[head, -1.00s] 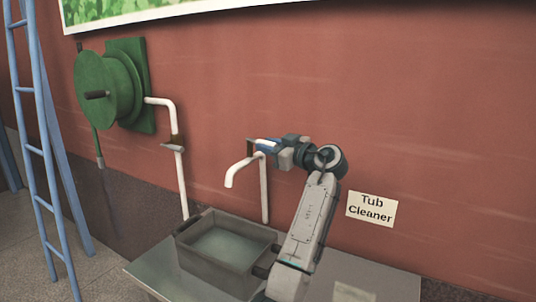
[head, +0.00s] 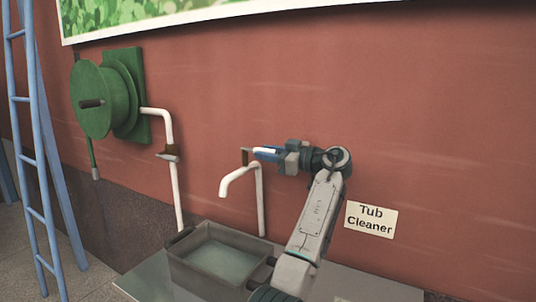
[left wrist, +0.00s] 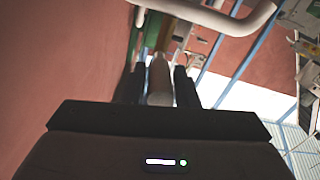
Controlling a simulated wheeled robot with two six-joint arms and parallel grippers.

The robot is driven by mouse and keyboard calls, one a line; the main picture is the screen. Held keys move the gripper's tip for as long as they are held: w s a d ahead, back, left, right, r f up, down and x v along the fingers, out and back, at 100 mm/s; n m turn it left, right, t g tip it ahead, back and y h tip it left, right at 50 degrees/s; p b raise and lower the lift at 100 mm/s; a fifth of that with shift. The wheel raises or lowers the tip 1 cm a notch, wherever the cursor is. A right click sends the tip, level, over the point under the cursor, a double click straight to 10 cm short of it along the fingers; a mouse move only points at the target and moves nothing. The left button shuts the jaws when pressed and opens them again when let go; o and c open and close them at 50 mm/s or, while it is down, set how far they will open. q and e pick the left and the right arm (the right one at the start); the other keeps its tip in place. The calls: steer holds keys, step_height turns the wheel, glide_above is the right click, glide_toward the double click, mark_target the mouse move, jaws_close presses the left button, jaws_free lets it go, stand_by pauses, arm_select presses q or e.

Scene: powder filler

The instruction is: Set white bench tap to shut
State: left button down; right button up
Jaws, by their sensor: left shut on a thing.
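The white bench tap (head: 260,200) rises from the grey bench, and its curved spout hangs over a basin. Its handle (head: 264,150) is at the top, with a brown piece at its far end. My left gripper (head: 266,153) reaches in from the right of the tap and is shut on this handle. In the left wrist view the pale handle (left wrist: 160,80) lies between the two dark fingers of the gripper (left wrist: 159,86), and a white pipe curves above. The fingers hide part of the handle. My right gripper is not in view.
A grey basin (head: 182,267) stands on the bench (head: 150,281). A green reel (head: 92,100) on the wall has a white pipe (head: 175,190) beside it. A blue ladder (head: 30,120) stands at the left. A "Tub Cleaner" sign (head: 370,219) is on the red wall.

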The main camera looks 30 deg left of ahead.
arm_select(q)
steer(key=shift+r, duration=0.1)
steer(key=c, duration=1.1)
jaws_free()
steer(key=d+b, duration=0.1)
steer(key=d, duration=0.9)
steer(key=shift+d, duration=0.35)
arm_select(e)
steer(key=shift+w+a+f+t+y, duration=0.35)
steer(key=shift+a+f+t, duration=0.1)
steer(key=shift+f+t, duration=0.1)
arm_select(q)
steer(key=shift+f, duration=0.2)
